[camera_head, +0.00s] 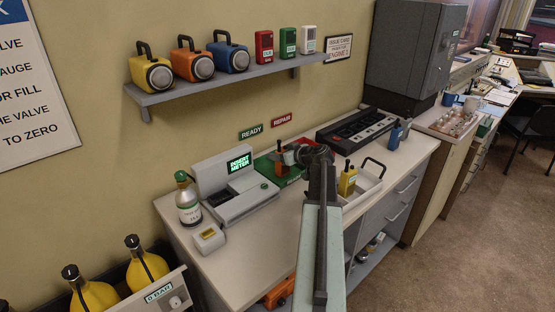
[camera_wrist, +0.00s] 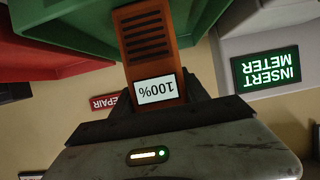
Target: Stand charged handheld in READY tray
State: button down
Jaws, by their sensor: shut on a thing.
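An orange handheld (camera_wrist: 150,45) with a "100%" label is held between the jaws of my gripper (camera_wrist: 152,100). In the head view the orange handheld (camera_head: 281,157) is upright at the green tray (camera_head: 263,168), under the READY sign (camera_head: 251,131). The wrist view is upside down; there the handheld's lower end overlaps the green tray (camera_wrist: 70,22). I cannot tell whether it touches the tray floor. In the head view my gripper (camera_head: 300,155) reaches in from the right, and my arm hides part of the trays.
A red tray (camera_wrist: 40,60) adjoins the green one, by the REPAIR sign (camera_head: 281,120). A meter console (camera_head: 238,190) reading "INSERT METER" stands left. A yellow handheld (camera_head: 347,181) is in a white tray; a blue handheld (camera_head: 396,136) stands by the dark charger (camera_head: 356,130).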

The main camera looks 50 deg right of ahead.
jog(key=shift+f, duration=0.1)
jog(key=c, duration=0.6)
grip_release()
jog(key=shift+r, duration=0.2)
jog(key=shift+s+r, duration=0.2)
jog(key=shift+s, duration=0.15)
jog(key=p+v, duration=0.4)
jog(key=v, duration=0.7)
jog(key=shift+s+f+p, duration=0.1)
jog(key=shift+s+p, duration=0.05)
jog(key=shift+p, duration=0.2)
